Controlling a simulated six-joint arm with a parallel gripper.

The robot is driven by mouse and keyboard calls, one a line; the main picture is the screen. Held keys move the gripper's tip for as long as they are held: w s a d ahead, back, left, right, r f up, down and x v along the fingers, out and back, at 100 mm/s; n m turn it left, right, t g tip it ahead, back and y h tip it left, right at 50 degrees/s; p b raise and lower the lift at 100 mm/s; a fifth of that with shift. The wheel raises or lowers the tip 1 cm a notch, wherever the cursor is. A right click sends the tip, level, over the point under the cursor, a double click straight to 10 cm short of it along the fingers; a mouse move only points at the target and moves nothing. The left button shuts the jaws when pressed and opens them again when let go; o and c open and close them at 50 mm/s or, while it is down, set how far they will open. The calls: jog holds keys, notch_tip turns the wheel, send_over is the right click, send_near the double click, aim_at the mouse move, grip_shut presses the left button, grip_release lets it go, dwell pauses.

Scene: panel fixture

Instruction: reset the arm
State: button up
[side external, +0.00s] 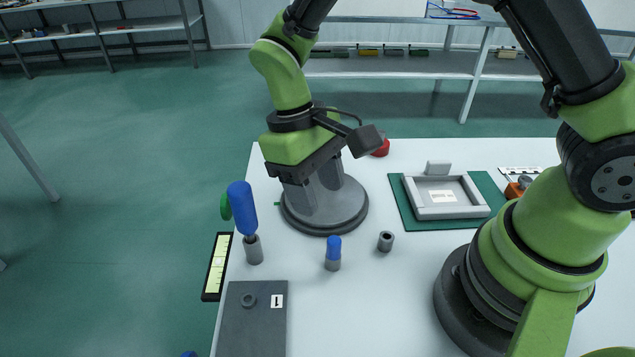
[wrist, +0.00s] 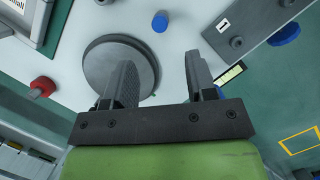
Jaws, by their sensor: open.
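My gripper (side external: 316,208) is at the end of the green arm, pointing down over a round grey disc (side external: 360,206) on the white table. In the wrist view the two dark fingers (wrist: 160,68) are spread apart with nothing between them. The disc (wrist: 105,65) lies partly behind the left finger there; whether the fingers touch it I cannot tell.
A blue-handled tool (side external: 242,208) stands left of my gripper in a grey holder. A blue-topped peg (side external: 333,248) and grey hollow cylinder (side external: 386,241) stand in front. A dark panel (side external: 255,330), grey tray (side external: 450,211) and red knob (wrist: 42,85) are nearby.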

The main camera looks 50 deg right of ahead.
jog(key=s+d+r+m+t+y, duration=0.2)
jog(key=d+r+t, duration=0.2)
jog(key=r, duration=0.7)
jog(key=s+d+r+m+t, duration=0.3)
jog(key=s+r+t, duration=0.3)
jog(key=s, duration=0.3)
jog(key=shift+s+d+r+t, duration=0.15)
jog(key=shift+d+r+t, duration=0.2)
jog(key=shift+r, duration=0.4)
